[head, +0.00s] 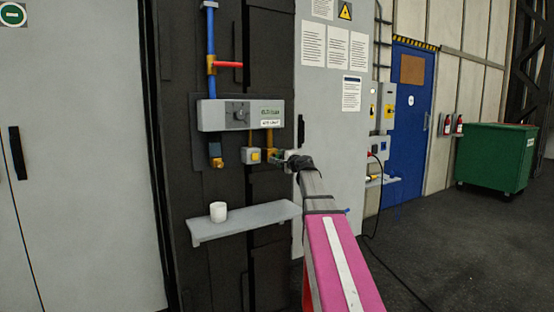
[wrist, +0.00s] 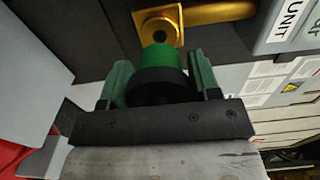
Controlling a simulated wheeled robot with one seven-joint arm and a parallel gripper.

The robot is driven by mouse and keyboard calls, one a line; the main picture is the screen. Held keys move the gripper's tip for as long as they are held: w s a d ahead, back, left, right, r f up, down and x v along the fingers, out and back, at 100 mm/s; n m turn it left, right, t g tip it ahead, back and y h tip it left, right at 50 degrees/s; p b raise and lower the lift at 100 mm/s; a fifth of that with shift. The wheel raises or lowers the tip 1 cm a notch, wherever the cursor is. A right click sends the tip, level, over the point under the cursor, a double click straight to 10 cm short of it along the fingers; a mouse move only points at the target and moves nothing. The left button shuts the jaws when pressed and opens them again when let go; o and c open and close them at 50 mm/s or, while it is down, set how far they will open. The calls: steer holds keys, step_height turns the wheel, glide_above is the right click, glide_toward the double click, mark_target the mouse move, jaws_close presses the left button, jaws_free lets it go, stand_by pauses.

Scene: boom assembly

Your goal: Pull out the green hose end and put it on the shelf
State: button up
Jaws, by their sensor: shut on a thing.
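The green hose end (wrist: 158,62) has a green front and a black, wider collar, and sits between my gripper's fingers in the wrist view. Its front meets the brass port (wrist: 160,25); I cannot tell how far it is inserted. My gripper (wrist: 160,82) is shut on it, one green finger on each side. In the head view my gripper (head: 285,161) is at the brass fitting below the grey unit (head: 240,114), and the hose end is mostly hidden there. The grey shelf (head: 245,222) is below and to the left of my gripper.
A white cup (head: 218,211) stands on the left part of the shelf; the shelf's right part is bare. A yellow-button box (head: 252,155) and a second brass fitting (head: 216,160) are left of my gripper. A grey cabinet (head: 332,120) stands close on the right.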

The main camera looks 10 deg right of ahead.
steer(key=shift+v, duration=0.8)
